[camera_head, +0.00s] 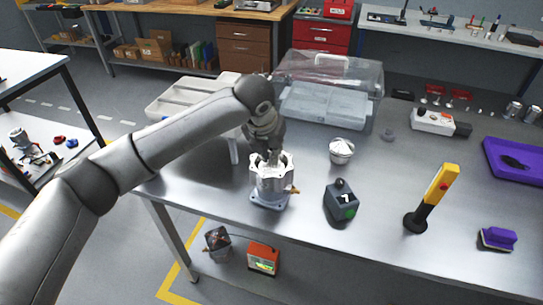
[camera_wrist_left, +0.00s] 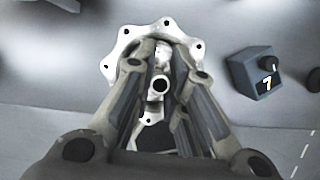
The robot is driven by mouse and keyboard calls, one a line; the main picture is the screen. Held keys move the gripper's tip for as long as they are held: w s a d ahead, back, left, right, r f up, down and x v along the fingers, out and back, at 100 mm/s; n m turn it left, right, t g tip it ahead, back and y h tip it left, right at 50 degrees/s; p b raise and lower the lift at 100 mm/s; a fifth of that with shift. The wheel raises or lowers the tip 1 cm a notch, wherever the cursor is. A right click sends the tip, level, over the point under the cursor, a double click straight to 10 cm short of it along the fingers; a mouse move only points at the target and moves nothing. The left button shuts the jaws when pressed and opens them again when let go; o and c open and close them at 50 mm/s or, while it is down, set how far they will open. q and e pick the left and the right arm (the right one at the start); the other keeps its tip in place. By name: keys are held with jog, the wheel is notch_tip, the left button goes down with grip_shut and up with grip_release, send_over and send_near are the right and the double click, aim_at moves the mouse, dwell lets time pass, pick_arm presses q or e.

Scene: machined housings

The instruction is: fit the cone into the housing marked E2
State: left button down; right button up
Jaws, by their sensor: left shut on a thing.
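A silver housing (camera_head: 272,188) with a lobed top flange stands upright near the table's front edge; I cannot read an E2 mark on it. My left gripper (camera_head: 274,158) points down into its open top. In the left wrist view the flange (camera_wrist_left: 122,42) surrounds the fingertips of the left gripper (camera_wrist_left: 161,72). The gripper is shut on a small metal piece with a dark round hole, seemingly the cone (camera_wrist_left: 160,86). Its lower part is hidden, so I cannot tell how deep it sits. My right gripper is not in view.
A dark box marked 7 (camera_head: 341,203) stands right of the housing, with a silver cup-shaped part (camera_head: 341,151) behind. A yellow-black post (camera_head: 433,198) and a purple block (camera_head: 498,238) are farther right. A clear-lidded case (camera_head: 330,100) stands behind.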

pick_arm(q)
jog(key=shift+f, duration=1.2)
jog(key=c, duration=1.7)
grip_release()
jog(key=shift+f, duration=0.1)
jog(key=shift+c, duration=0.2)
jog(key=b+v, duration=0.1)
jog(key=v, duration=1.1)
